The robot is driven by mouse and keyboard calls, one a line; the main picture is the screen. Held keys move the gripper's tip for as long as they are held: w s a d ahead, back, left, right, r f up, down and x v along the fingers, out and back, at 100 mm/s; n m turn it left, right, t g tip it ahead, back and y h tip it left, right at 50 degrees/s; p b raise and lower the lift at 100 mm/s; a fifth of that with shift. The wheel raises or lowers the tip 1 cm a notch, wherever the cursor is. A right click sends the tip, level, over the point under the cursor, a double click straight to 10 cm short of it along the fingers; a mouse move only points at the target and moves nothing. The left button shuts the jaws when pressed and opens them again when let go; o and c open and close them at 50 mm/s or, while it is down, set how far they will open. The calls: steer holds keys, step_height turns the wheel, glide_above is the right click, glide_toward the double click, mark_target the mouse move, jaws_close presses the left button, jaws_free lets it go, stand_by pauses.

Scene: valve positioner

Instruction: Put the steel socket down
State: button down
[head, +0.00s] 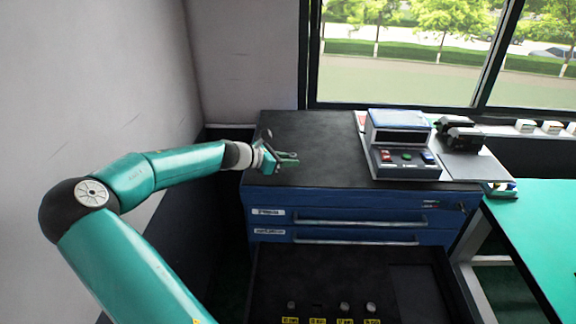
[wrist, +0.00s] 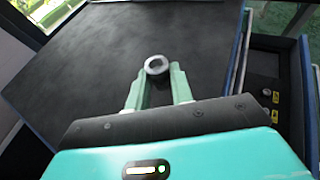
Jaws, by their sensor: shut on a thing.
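My gripper (wrist: 158,78) is shut on the steel socket (wrist: 157,66), a short grey ring with a dark hole, held at the fingertips in the wrist view. In the head view my gripper (head: 291,158) is over the left front part of the cabinet's black top (head: 325,135). The socket cannot be made out clearly there. The black top (wrist: 85,60) fills most of the wrist view, bare around the socket. I cannot tell whether the socket touches it.
An open drawer (head: 330,270) below the top holds sockets (head: 345,306) beside yellow labels. A control box (head: 400,150) with coloured buttons stands right of my gripper. Dark devices (head: 460,135) lie farther right, and a green table (head: 540,230) stands at far right.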

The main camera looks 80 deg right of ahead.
steer(key=shift+f, duration=1)
steer(key=c, duration=1.2)
jaws_free()
steer(key=shift+f, duration=0.1)
steer(key=shift+c, duration=0.2)
steer(key=shift+w+a+r, duration=0.15)
steer(key=shift+w+r, duration=0.05)
steer(key=v, duration=1.1)
steer(key=shift+w+a+r, duration=0.1)
steer(key=shift+w+a, duration=0.05)
steer(key=shift+a, duration=0.05)
